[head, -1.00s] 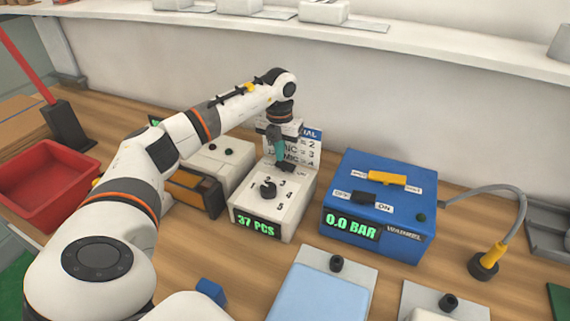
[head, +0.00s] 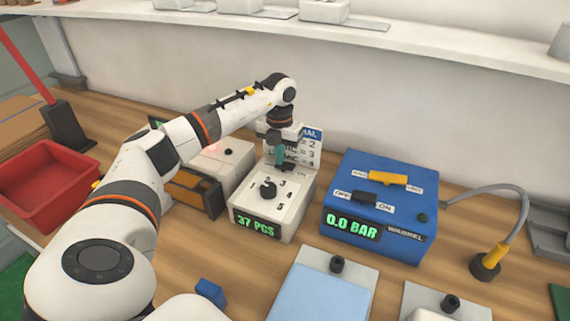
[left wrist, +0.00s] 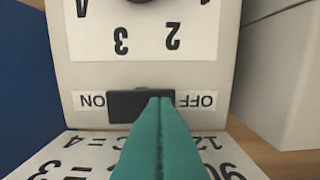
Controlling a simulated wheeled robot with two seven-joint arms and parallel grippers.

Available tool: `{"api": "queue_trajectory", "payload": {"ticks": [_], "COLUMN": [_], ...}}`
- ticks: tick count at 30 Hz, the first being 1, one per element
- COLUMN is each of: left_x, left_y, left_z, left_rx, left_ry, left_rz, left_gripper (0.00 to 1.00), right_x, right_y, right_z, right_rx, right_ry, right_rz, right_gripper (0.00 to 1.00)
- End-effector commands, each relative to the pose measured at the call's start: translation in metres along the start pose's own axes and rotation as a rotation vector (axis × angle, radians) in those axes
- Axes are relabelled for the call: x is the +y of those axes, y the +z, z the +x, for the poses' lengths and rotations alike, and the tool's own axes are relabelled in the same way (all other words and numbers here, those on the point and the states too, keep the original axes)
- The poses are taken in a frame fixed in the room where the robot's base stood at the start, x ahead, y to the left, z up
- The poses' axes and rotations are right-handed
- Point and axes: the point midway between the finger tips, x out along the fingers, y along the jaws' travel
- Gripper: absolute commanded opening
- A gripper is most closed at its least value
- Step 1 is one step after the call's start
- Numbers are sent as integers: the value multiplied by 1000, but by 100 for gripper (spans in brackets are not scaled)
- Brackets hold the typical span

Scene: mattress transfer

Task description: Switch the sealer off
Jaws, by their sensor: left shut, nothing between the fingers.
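A white box (head: 258,213) with a green "37 PCS" display and a black dial (head: 268,189) numbered 1 to 5 stands in the middle of the bench. In the left wrist view its black rocker switch (left wrist: 125,106) sits behind the numbers, between ON and OFF labels printed upside down in that view. My left gripper (head: 284,166) points down over the back of this box. Its teal fingers (left wrist: 160,100) are shut and empty, their tips overlapping the OFF end of the rocker. I cannot tell if they touch it. My right gripper is out of view.
A material sign (head: 311,143) stands at the box's back. A blue box (head: 345,205) reading "0.0 BAR" is close on the right. A second white box (head: 222,160) with a red glow on top is on the left. A red bin (head: 45,195) is farther left.

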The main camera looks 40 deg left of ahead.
Motion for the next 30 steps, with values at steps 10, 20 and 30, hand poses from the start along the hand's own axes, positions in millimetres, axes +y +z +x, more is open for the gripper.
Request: {"api": "queue_trajectory", "payload": {"ticks": [10, 20, 30], "left_x": [0, 0, 0], "left_y": [0, 0, 0], "left_z": [-24, -50, -72], "left_rx": [0, 1, 1], "left_ry": [0, 0, 0], "left_rz": [0, 0, 0], "left_gripper": [0, 0, 0], "right_x": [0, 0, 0], "right_y": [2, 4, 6], "right_z": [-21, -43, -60], "right_rx": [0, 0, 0], "right_ry": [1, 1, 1], "right_rz": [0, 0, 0], "right_gripper": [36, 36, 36]}}
